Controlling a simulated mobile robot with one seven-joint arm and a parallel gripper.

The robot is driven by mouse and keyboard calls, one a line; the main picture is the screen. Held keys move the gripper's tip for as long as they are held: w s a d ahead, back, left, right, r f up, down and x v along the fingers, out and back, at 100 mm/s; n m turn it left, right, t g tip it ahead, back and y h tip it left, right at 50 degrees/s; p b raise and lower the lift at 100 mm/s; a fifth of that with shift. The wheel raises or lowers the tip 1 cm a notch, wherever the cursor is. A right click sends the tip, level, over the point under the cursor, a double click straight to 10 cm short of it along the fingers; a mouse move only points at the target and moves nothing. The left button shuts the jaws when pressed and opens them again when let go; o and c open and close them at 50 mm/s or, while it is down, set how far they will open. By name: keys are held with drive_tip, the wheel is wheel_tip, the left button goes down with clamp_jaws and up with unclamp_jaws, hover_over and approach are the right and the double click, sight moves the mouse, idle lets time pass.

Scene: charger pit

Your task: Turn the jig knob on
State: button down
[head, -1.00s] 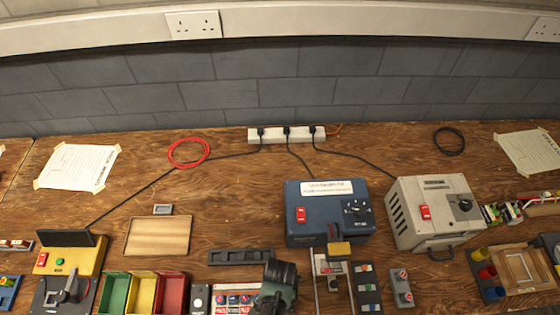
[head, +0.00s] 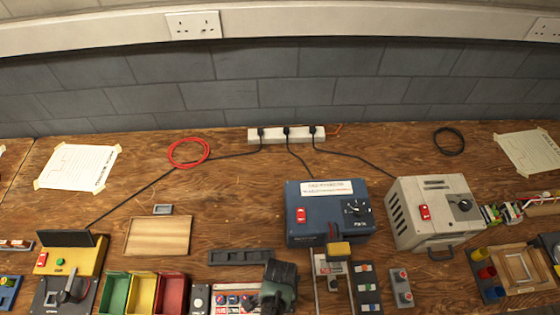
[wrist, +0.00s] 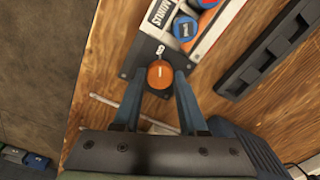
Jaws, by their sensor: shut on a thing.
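A round orange knob (wrist: 160,75) sits on a dark plate (wrist: 133,63) in the wrist view, with a small white mark just beyond it. My gripper (wrist: 160,82) has one finger on each side of the knob and is shut on it. In the head view my gripper (head: 279,292) is at the bottom edge, right of the panel with red and blue buttons (head: 236,300). The orange knob is hidden there behind my gripper.
The button panel also shows in the wrist view (wrist: 190,22), close beyond the knob. A dark slotted rail (head: 240,257) lies behind my gripper. A blue box (head: 325,225) and a grey box (head: 435,215) stand to the right. Coloured bins (head: 145,290) stand left.

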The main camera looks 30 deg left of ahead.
drive_tip(key=shift+c, duration=2.2)
unclamp_jaws()
wheel_tip(320, 180, up, 13)
drive_tip(key=shift+p, duration=0.35)
